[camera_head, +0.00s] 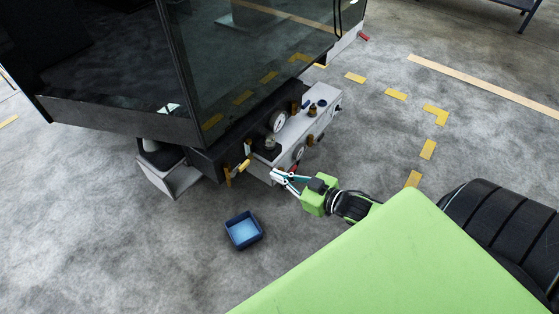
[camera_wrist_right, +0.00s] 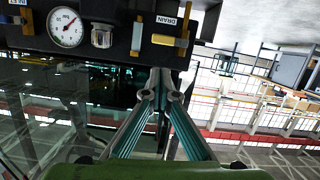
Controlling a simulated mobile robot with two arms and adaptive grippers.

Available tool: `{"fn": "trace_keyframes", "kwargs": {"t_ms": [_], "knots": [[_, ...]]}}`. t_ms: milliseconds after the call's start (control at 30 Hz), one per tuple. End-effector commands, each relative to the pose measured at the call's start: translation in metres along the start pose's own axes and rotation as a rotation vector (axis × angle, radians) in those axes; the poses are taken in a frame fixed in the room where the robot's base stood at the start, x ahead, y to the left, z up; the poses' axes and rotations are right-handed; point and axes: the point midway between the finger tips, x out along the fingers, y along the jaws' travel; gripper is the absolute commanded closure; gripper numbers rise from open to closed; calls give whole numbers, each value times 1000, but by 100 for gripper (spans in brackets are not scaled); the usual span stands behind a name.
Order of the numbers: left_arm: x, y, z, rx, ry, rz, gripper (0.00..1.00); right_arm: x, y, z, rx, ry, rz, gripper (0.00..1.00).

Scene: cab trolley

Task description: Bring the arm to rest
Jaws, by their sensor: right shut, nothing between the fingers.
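My right gripper (camera_head: 283,176) is shut and empty in the head view, held beside the front of the grey panel box (camera_head: 325,97) under the cab. In the right wrist view my right gripper (camera_wrist_right: 173,82) also shows, with its fingertips together just below the dark panel (camera_wrist_right: 120,40). I cannot tell whether the tips touch the panel. The green right arm (camera_head: 405,240) reaches in from the lower right. My left gripper is in neither view.
The dark glass cab (camera_head: 250,60) stands at the upper left. A blue open bin (camera_head: 243,230) is on the floor below the panel box. The panel carries a gauge (camera_wrist_right: 65,27) and a yellow lever (camera_wrist_right: 168,41). Grey floor (camera_head: 110,260) is clear at lower left.

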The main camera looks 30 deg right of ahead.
Motion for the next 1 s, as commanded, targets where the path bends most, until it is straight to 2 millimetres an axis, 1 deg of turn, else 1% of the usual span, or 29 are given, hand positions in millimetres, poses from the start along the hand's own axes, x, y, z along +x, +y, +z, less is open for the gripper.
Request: {"fn": "trace_keyframes", "kwargs": {"t_ms": [533,633,767,833,933,1000], "knots": [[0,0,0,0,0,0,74,0,0,0,1,-2,1,100],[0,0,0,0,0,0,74,1,-6,7,7,-29,11,100],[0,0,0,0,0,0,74,1,-24,31,26,-142,47,100],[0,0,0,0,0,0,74,-1,-39,48,38,-235,71,100],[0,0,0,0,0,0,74,-11,-62,74,59,-385,100,100],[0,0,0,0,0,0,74,-22,-78,89,72,-491,113,100]]}}
